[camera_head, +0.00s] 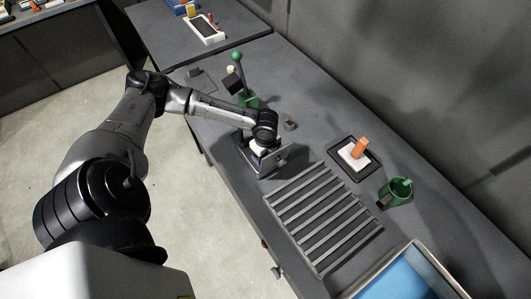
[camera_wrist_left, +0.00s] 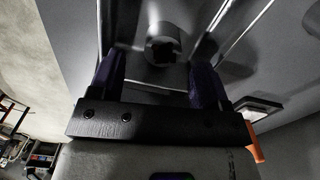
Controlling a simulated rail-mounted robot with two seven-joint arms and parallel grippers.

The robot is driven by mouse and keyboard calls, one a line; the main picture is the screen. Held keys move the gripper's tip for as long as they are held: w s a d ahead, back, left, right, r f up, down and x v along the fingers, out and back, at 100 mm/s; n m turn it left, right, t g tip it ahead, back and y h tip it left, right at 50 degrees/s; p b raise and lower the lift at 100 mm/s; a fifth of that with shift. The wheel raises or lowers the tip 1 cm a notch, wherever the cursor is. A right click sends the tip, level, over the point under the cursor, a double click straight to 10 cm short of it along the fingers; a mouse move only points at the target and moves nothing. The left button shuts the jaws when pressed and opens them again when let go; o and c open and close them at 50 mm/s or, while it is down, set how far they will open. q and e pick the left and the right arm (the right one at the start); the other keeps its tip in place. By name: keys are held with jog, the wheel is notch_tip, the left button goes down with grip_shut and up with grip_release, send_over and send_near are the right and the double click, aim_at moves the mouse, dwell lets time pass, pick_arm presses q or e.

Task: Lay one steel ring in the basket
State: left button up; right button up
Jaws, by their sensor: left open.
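I cannot tell for certain which thing is the basket. My right gripper is out of view.
A small dark piece (camera_head: 290,125) lies just beyond the gripper. A green-handled lever device (camera_head: 239,80) stands behind the arm. A dark tray with a white pad and orange handle (camera_head: 358,150), a green mug (camera_head: 397,191) and a blue-lined bin (camera_head: 410,280) stand to the right.

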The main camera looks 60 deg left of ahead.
pick_arm(q)
notch_tip(320, 180, up, 13)
dwell(0.8)
jog(key=shift+w+r, duration=0.1)
